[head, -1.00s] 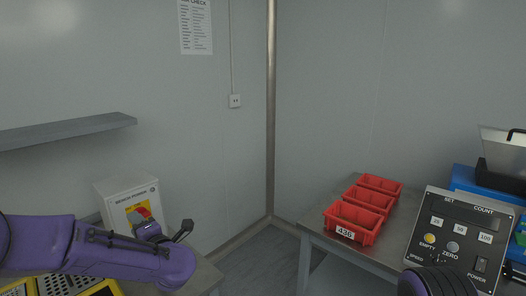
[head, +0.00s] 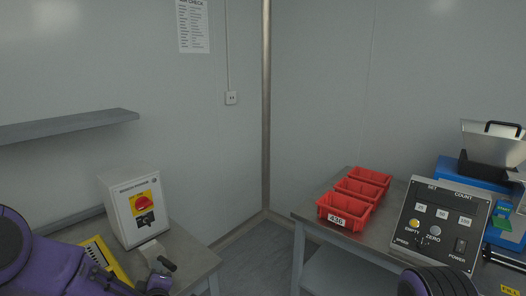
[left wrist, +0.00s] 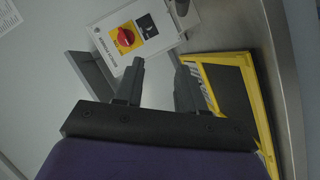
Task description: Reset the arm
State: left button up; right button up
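My left arm (head: 60,262) enters the head view at the lower left, low over the left bench. In the left wrist view my left gripper (left wrist: 158,82) has its two dark fingers apart with nothing between them. The white bench power box (head: 136,208), with a red rotary switch (head: 143,202) on a yellow plate, stands beyond the gripper. It also shows in the left wrist view (left wrist: 150,42). My right arm (head: 440,282) shows only as a dark and purple piece at the bottom edge; its gripper is out of view.
A yellow-edged thing (head: 104,258) lies on the left bench (head: 196,262). Red bins (head: 345,208), the front one labelled 436, and a count panel (head: 440,222) are on the right bench (head: 310,212). A shelf (head: 70,124) juts from the left wall. Floor shows between the benches.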

pick_arm(q)
jog(key=s+d+f+m+g+h+b, duration=0.15)
jog(key=s+f+m+g+h, duration=0.45)
jog(key=s+f, duration=1.2)
jog(key=s+a+f+m+g+y+b, duration=0.1)
jog(key=s+f+m+g, duration=0.1)
jog(key=s+f, duration=0.3)
jog(key=s+a+f+m+g+y+b, duration=0.1)
jog(key=s+f, duration=0.5)
jog(key=s, duration=0.6)
jog(key=shift+s+a+f+m+g, duration=0.25)
jog(key=shift+s+a+m+g, duration=0.1)
jog(key=shift+m+g, duration=0.15)
jog(key=shift+w, duration=0.1)
